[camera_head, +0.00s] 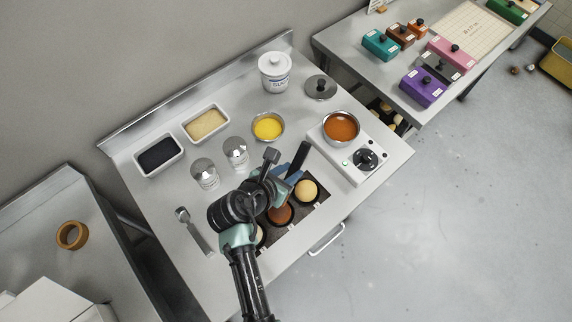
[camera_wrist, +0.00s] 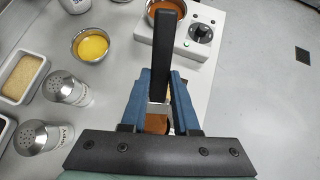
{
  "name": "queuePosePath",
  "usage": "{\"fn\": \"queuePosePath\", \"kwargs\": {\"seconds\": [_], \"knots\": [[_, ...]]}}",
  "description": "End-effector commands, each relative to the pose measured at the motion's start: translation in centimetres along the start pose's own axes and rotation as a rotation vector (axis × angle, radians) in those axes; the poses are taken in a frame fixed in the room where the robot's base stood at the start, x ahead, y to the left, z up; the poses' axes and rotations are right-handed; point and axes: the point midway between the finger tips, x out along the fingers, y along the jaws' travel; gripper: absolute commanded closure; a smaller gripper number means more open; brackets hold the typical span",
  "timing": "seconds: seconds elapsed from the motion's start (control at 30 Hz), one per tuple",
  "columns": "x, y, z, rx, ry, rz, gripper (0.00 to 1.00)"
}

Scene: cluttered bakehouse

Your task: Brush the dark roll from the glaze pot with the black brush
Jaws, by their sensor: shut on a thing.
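My gripper (camera_head: 288,180) is over the dark roll tray, shut on the black brush (camera_head: 301,153). In the wrist view the brush's black handle (camera_wrist: 166,50) stands up between my blue fingers (camera_wrist: 160,106). A pale band and a brown patch show below the handle; I cannot tell whether the brown is bristles or roll. The dark roll (camera_head: 281,215) sits in the tray's middle place, partly hidden by my gripper. Whether the brush touches it is hidden. The glaze pot (camera_head: 341,128), with orange-brown glaze, stands on a white hotplate; it also shows in the wrist view (camera_wrist: 163,12).
A pale roll (camera_head: 306,190) lies beside the dark one, and another is partly hidden. A yellow bowl (camera_head: 268,127), two shakers (camera_head: 236,153), seed trays (camera_head: 206,123), a sugar jar (camera_head: 274,72) and a lid (camera_head: 320,88) stand behind. A grey-headed tool (camera_head: 193,231) lies left.

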Motion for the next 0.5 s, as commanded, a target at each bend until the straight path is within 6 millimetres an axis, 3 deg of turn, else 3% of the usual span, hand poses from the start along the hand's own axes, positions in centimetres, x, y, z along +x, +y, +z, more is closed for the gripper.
{"fn": "queuePosePath", "kwargs": {"seconds": [0.5], "knots": [[2.5,0.0,-2.9,0.001,0.001,0.001,1.0]]}}
